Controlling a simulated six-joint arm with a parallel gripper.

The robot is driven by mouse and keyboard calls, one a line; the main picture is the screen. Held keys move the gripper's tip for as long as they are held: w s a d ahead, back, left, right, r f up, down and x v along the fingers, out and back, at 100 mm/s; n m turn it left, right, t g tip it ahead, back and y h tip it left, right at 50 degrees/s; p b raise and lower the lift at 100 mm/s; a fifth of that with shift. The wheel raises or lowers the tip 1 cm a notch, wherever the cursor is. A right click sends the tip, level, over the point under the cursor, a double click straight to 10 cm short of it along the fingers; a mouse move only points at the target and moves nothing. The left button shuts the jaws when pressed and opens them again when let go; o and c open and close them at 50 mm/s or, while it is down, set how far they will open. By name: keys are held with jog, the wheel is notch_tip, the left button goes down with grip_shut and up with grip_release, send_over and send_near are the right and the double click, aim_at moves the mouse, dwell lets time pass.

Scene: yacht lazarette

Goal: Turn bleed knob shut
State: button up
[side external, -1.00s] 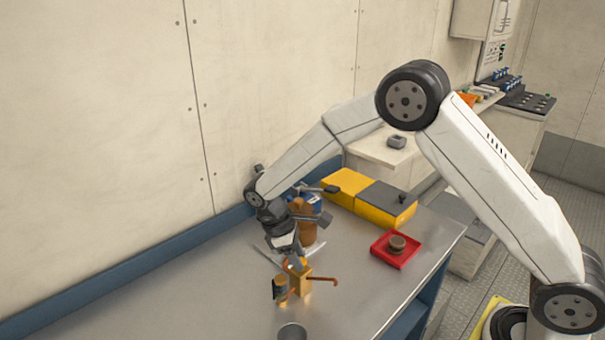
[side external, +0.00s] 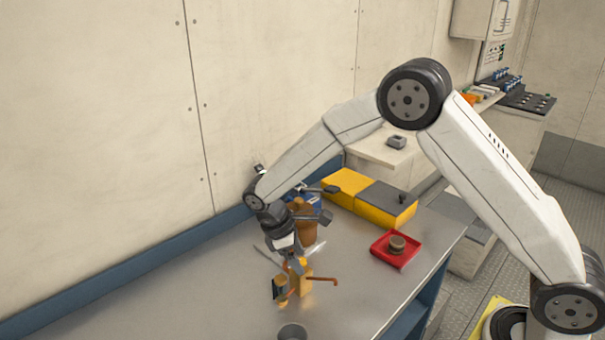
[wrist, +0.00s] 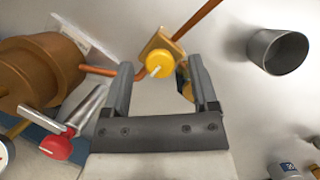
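A brass block (side external: 305,273) with copper pipes stands on the steel bench. In the wrist view, a round yellow knob (wrist: 157,65) with a pale pointer mark sits on the block (wrist: 155,43); I take it as the bleed knob. My gripper (wrist: 160,66) is open, with one finger on each side of the knob in the picture and visible space on both sides. Whether the fingertips are level with the knob is unclear. In the side view, my gripper (side external: 291,264) points down close over the block and hides the knob.
A dark-faced brass fitting (side external: 280,287) is beside the block. A grey cup (wrist: 277,52) stands clear of it. A brown cylinder (wrist: 42,72) and a red-knobbed fitting (wrist: 57,146) lie left in the wrist view. A red tray (side external: 396,250) sits farther right.

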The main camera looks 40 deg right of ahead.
jog(key=v, duration=0.7)
jog(key=shift+w+r, duration=0.15)
jog(key=shift+r, duration=0.2)
jog(key=shift+a, duration=0.15)
dwell(0.3)
jog(key=s+d+m+t+y, duration=0.1)
jog(key=s+d+m, duration=0.3)
jog(key=s, duration=0.4)
jog(key=s+d+m+t+y, duration=0.2)
jog(key=s+d+m+t, duration=0.2)
jog(key=s, duration=0.5)
jog(key=shift+s+d+f+m+t, duration=0.25)
jog(key=shift+d+f+m+t, duration=0.1)
jog(key=shift+f+m, duration=0.2)
